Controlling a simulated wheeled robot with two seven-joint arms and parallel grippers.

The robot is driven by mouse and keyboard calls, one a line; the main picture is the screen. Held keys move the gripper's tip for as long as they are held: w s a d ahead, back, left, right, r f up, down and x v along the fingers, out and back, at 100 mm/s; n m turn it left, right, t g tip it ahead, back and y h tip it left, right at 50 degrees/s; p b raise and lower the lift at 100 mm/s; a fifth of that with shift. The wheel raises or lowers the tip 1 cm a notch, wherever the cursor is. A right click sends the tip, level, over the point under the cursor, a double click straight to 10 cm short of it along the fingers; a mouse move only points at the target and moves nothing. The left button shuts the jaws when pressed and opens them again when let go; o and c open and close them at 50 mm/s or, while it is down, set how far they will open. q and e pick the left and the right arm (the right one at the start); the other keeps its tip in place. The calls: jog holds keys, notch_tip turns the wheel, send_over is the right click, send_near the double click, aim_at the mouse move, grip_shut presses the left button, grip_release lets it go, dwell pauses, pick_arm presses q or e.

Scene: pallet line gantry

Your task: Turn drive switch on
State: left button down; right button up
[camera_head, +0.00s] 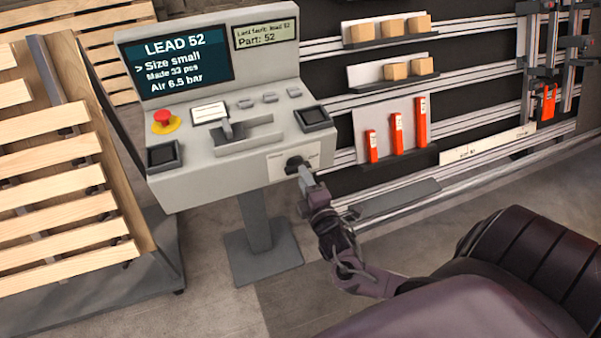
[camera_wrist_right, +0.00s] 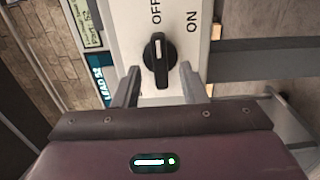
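The drive switch is a black rotary knob (camera_wrist_right: 158,62) on a pale plate marked OFF and ON. Its white mark lines up with OFF in the right wrist view. In the head view the switch (camera_head: 294,163) is on the front face of the grey console (camera_head: 222,168), partly covered by my gripper. My right gripper (camera_head: 305,174) is at that face. In the right wrist view its two fingers (camera_wrist_right: 159,74) are apart, one on each side of the knob, with visible gaps. I cannot tell how deep they reach. My left gripper is not in view.
The console top has a lead screen (camera_head: 175,62), a red stop button (camera_head: 163,117) and a lever in a slot (camera_head: 228,128). Wooden pallets (camera_head: 50,170) stand at left. A rail rack with small boxes (camera_head: 390,28) and orange parts (camera_head: 397,134) stands behind at right.

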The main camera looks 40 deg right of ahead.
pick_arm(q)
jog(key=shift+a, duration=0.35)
pick_arm(e)
jog(key=x, duration=0.3)
jog(key=shift+w+a, duration=0.1)
jog(key=shift+c, duration=0.5)
grip_shut()
